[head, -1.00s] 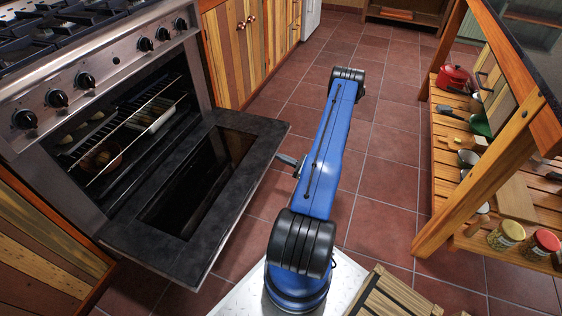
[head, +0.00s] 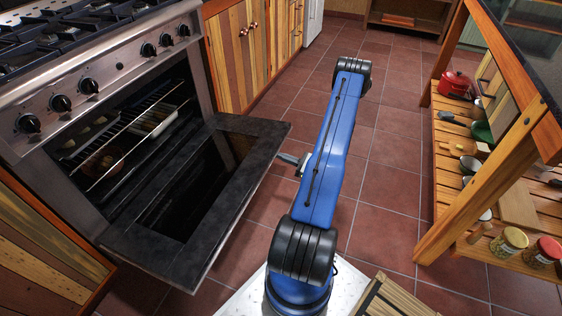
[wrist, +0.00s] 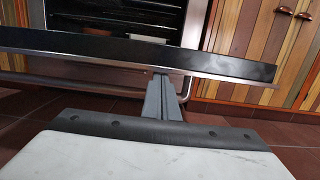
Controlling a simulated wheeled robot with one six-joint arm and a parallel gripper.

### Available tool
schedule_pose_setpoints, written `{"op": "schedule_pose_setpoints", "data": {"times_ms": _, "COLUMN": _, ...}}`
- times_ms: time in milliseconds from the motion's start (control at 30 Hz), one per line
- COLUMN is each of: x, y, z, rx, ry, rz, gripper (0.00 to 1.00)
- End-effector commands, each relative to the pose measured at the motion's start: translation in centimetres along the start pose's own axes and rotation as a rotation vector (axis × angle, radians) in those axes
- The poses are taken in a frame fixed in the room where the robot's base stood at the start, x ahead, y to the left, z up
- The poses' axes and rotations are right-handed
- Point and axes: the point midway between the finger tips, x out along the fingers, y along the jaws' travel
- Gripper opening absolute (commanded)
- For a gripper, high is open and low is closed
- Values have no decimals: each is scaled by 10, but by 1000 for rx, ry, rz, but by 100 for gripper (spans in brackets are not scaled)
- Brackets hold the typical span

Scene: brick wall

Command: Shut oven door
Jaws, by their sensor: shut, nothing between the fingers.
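The oven (head: 110,70) stands at the left, its cavity exposed with racks inside. Its dark oven door (head: 150,256) hangs open, folded down and jutting towards my arm, with a glass window in the middle. In the wrist view the oven door (wrist: 100,44) crosses the picture as a dark band with a bright lower edge. My gripper (wrist: 161,78) is shut and empty, its tip at that lower edge. I cannot tell if it touches. In the head view my gripper (head: 283,157) is just right of the door's outer edge, mostly hidden by my blue arm.
A wooden shelf unit (head: 505,185) with pots and jars stands at the right. Wooden cabinets (head: 250,45) adjoin the oven at the back. A slatted wooden thing (head: 395,297) is at the bottom. Tiled floor (head: 390,150) is clear between them.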

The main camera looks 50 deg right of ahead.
Motion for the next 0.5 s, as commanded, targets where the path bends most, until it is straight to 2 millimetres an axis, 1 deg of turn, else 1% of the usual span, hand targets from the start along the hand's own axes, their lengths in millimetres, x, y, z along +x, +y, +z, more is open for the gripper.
{"op": "schedule_pose_setpoints", "data": {"times_ms": 33, "x": 2, "y": -1, "z": 11, "rx": -4, "ry": 14, "rz": 1, "gripper": 0}}
{"op": "schedule_pose_setpoints", "data": {"times_ms": 500, "x": 25, "y": 0, "z": 86, "rx": -6, "ry": 178, "rz": 1, "gripper": 0}}
